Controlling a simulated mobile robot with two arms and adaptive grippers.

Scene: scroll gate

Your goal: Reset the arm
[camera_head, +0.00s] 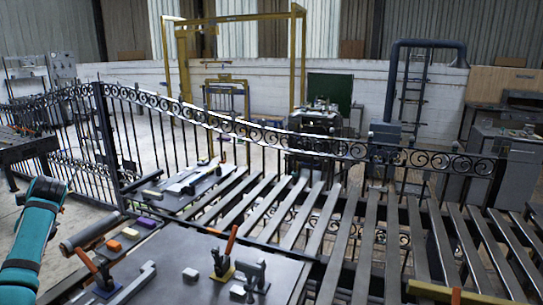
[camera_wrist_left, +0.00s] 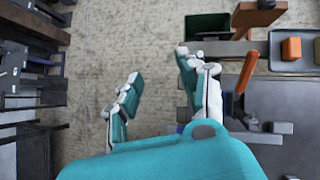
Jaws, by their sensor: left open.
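My left arm (camera_head: 38,230), teal with a dark joint, comes in at the lower left of the head view, beside the metal worktable; its gripper does not show there. In the left wrist view my left gripper (camera_wrist_left: 158,68) is open, its two teal and white fingers spread apart with nothing between them. Bare speckled floor (camera_wrist_left: 125,35) lies behind the fingers. The right finger is close in the picture to an orange-handled clamp (camera_wrist_left: 246,72) at the table side; I cannot tell whether they touch. My right arm and gripper are in neither view.
The worktable (camera_head: 190,250) holds clamps (camera_head: 222,262), small blocks (camera_head: 130,233) and metal pieces. A wrought-iron scroll gate (camera_head: 300,142) stands behind it. Slatted metal bars (camera_head: 365,240) fill the right. A dark green bin (camera_wrist_left: 208,25) and an orange block (camera_wrist_left: 291,48) show in the wrist view.

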